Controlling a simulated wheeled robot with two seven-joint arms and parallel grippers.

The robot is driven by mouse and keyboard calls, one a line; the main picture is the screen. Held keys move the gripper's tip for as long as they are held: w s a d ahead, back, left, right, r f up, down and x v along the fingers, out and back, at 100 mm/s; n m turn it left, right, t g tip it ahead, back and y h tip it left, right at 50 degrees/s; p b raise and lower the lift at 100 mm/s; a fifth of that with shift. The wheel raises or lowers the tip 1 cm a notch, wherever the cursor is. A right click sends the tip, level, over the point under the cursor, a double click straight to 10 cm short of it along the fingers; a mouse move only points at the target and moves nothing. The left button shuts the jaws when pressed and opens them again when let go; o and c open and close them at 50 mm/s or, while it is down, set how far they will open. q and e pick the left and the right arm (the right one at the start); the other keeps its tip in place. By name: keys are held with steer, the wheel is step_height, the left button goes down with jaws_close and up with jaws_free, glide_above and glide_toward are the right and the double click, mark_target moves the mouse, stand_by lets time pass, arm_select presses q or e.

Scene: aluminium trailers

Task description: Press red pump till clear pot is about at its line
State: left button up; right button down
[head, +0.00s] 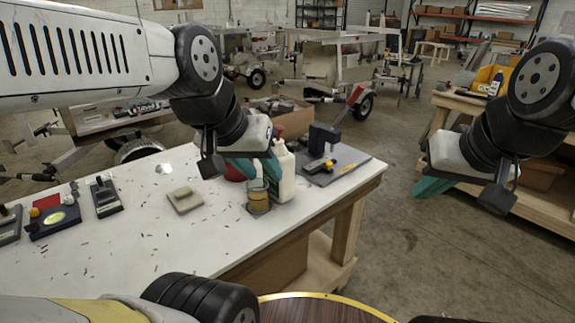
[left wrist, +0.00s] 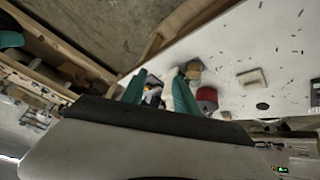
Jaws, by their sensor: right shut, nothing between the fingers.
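The clear pot (head: 258,197) stands upright on the white bench, with amber content in it; I cannot make out its line. It also shows in the left wrist view (left wrist: 193,72). A red round thing, seemingly the red pump (left wrist: 207,97), is beside it; in the head view (head: 234,173) my gripper partly hides it. A white bottle (head: 284,175) stands right behind the pot. My left gripper (head: 262,168) is over this group, its teal fingers apart in the left wrist view (left wrist: 160,92); contact is unclear. My right gripper (head: 432,187) is shut and empty, right of the bench.
A beige block (head: 185,200) lies left of the pot. A dark device (head: 323,140) stands on a grey mat (head: 345,160) at the bench's right end. Several tools and small parts lie at the left. Trailers (head: 335,60) stand behind. The bench's front middle is mostly clear.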

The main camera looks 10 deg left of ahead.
arm_select(q)
steer(key=shift+c, duration=0.3)
jaws_close()
stand_by(1.5)
